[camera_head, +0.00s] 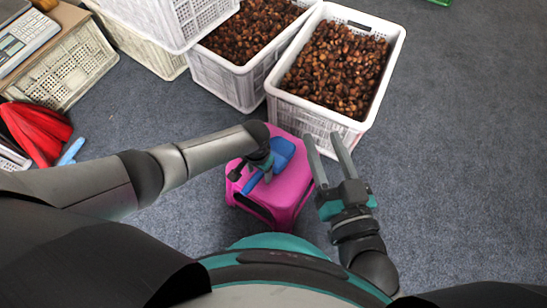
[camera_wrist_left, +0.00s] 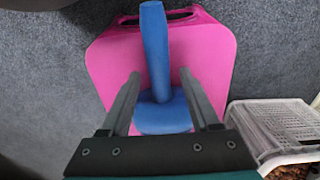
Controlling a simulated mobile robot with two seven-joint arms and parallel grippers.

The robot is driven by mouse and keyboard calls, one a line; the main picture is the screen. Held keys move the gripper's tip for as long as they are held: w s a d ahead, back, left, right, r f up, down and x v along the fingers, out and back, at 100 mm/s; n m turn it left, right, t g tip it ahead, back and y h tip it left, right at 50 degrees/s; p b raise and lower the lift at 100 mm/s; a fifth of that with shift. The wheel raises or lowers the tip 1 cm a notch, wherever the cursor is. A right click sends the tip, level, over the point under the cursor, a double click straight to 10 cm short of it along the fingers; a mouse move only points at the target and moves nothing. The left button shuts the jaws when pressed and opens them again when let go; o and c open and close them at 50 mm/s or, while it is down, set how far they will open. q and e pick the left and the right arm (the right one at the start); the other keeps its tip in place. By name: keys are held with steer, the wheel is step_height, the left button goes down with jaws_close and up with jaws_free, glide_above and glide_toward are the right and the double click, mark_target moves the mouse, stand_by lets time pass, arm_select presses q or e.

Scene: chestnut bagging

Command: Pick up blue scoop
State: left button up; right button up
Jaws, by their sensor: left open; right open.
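The blue scoop (camera_head: 283,153) lies on top of a pink box (camera_head: 290,197) in front of me. In the left wrist view the scoop's handle (camera_wrist_left: 155,45) points away, with its rounded part nearer the gripper's base. My left gripper (camera_head: 252,178) is over the pink box at the scoop. In its wrist view the two open fingers (camera_wrist_left: 160,74) are on either side of the scoop, with gaps visible. I cannot tell its height above the scoop. My right gripper (camera_head: 324,144) is open and empty, to the right of the pink box.
White crates full of chestnuts (camera_head: 340,68) stand beyond the pink box. A beige crate (camera_head: 75,75) with a scale (camera_head: 25,38) and a red item (camera_head: 38,130) are at the left. The carpet (camera_head: 465,150) on the right is clear.

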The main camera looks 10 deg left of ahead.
arm_select(q)
jaws_close()
stand_by(0.5)
